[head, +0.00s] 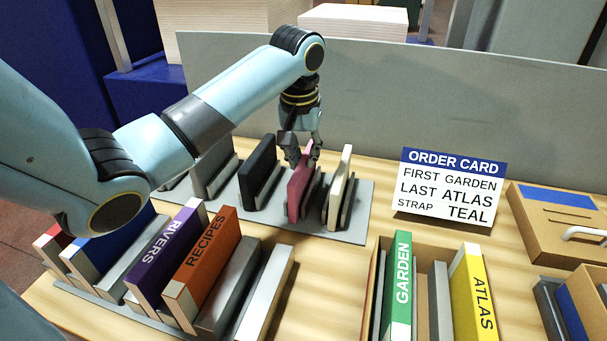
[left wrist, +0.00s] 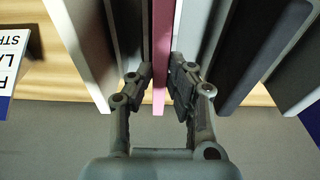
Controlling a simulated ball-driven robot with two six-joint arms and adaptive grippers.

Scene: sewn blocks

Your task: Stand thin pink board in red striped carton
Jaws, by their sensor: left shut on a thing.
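The thin pink board (head: 295,196) stands upright in the back grey rack (head: 345,236), between a black board and a cream board. My left gripper (head: 304,155) reaches down from above and is shut on its upper edge. In the left wrist view the pink board (left wrist: 161,50) runs between the two fingers (left wrist: 161,76). An open brown carton (head: 370,290) at the front holds the green GARDEN book (head: 400,285) and yellow ATLAS book (head: 470,290). I see no red stripes on it, so I cannot tell whether it is the red striped carton. My right gripper is out of view.
The front left rack holds the RIVERS (head: 165,255) and RECIPES (head: 205,265) books. An order card (head: 447,187) and a closed box (head: 560,225) stand right. A grey panel (head: 400,90) rises behind.

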